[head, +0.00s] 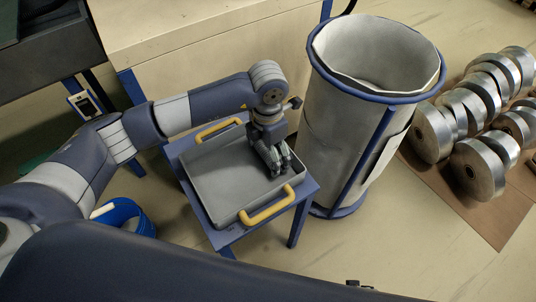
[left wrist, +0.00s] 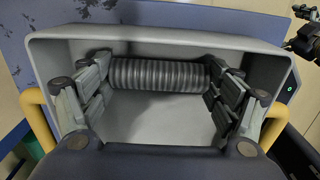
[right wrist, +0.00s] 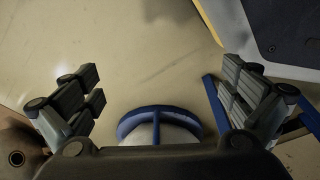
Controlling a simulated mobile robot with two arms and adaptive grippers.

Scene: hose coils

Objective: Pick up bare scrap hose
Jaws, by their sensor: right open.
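A grey ribbed hose piece (left wrist: 158,76) lies crosswise in the grey tray (left wrist: 200,39) in the left wrist view. My left gripper (left wrist: 160,82) reaches down into the tray, its fingers apart, one at each end of the hose. Whether the fingers press on the ends is unclear. In the head view my left gripper (head: 279,166) is low in the right part of the tray (head: 222,183), and the hose cannot be made out there. My right gripper (right wrist: 160,85) is open and empty above the floor in the right wrist view.
The tray has yellow handles (head: 267,204) and stands on a small blue table (head: 312,187). A tall lined bin with a blue rim (head: 345,125) stands close right of it. Metal rolls (head: 478,168) lie on a brown sheet. A blue bucket (head: 146,226) stands left.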

